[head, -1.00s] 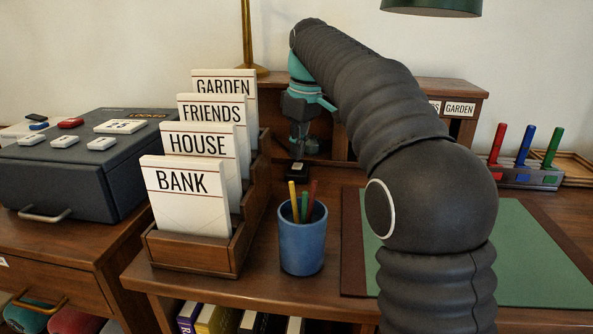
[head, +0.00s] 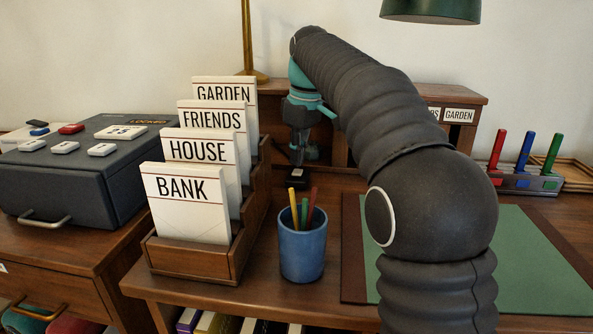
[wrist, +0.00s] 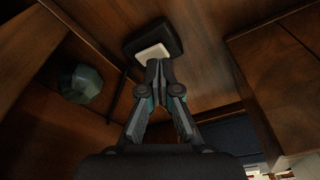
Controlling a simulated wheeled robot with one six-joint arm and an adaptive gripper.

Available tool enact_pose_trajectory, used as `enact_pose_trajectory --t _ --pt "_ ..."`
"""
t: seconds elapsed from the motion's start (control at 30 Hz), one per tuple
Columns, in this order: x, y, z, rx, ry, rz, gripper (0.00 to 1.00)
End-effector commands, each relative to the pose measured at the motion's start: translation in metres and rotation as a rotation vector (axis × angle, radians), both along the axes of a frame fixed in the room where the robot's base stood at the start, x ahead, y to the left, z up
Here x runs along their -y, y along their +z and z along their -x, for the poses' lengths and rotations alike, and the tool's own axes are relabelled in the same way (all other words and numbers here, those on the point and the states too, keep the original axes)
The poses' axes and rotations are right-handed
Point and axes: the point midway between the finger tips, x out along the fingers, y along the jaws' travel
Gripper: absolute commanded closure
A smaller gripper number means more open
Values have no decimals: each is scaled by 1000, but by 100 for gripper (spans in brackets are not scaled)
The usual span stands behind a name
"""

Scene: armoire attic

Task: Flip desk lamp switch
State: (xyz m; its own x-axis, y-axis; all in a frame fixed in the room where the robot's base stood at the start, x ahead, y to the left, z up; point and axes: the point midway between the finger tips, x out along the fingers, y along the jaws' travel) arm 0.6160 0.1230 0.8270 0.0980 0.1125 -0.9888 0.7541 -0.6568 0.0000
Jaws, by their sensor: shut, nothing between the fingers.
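The desk lamp shows its green shade (head: 430,10) at the top and its brass pole (head: 247,42) behind the card rack. Its switch appears to be a small black box (head: 297,179) on the desk, behind the blue cup. In the wrist view the switch has a black base (wrist: 171,37) with a pale button (wrist: 153,52). My gripper (head: 298,163) points down just over the switch. In the wrist view my gripper (wrist: 158,64) is shut and empty, its tips at the near edge of the pale button. I cannot tell whether they touch it.
A blue cup (head: 302,250) with pencils stands in front of the switch. A wooden rack (head: 190,262) of word cards is to its left. A wooden shelf unit (head: 462,92) stands behind my arm. A green desk mat (head: 530,250) lies at right.

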Motion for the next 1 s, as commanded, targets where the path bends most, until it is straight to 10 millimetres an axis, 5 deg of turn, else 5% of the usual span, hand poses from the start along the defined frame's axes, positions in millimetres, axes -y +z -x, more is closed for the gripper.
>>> enact_pose_trajectory --t 1.0 --pt "0 -8 0 0 0 0 100"
